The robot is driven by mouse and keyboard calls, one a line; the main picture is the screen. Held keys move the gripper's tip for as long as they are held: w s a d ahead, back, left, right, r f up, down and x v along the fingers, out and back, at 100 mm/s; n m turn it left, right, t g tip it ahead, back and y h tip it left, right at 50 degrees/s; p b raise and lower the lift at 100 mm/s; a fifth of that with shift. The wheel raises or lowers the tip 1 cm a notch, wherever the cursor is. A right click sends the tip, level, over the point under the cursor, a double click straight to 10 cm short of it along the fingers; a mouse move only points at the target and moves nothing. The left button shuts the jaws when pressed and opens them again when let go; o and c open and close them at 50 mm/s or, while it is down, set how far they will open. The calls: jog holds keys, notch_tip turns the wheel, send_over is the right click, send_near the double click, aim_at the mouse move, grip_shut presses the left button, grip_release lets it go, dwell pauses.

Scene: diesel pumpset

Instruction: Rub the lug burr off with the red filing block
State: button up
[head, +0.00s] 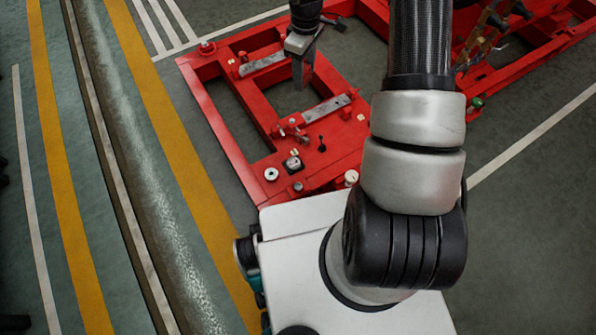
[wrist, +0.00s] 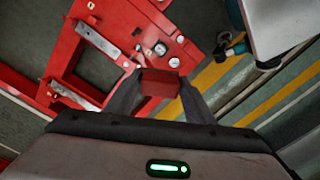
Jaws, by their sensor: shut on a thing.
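My gripper (head: 301,76) hangs over the open bay of the red base frame (head: 228,135), between two grey metal pads. In the wrist view my gripper (wrist: 160,100) has its two dark fingers shut on the red filing block (wrist: 158,84). The block sits between the fingertips and is seen against the frame and floor. One grey pad (head: 328,109) lies right of the gripper and the other pad (head: 263,64) lies left of it. I cannot make out the lug burr in either view.
A yellow floor stripe (head: 185,165) runs along the left, where the floor is clear.

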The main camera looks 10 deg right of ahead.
jog(key=shift+s+a+f+n+b, duration=0.45)
jog(key=shift+s+f+n+b, duration=0.9)
jog(key=shift+f+n, duration=4.25)
jog(key=shift+s+a+f+n+b, duration=0.5)
jog(key=shift+s+f+n+b, duration=0.85)
jog(key=shift+f, duration=8.8)
jog(key=shift+s+a+f+n+b, duration=0.5)
jog(key=shift+s+f+n, duration=2)
jog(key=shift+f, duration=5.35)
jog(key=shift+w+f+n, duration=0.1)
jog(key=shift+w+n, duration=0.45)
jog(key=shift+w, duration=0.05)
jog(key=shift+f, duration=1)
jog(key=shift+a, duration=0.1)
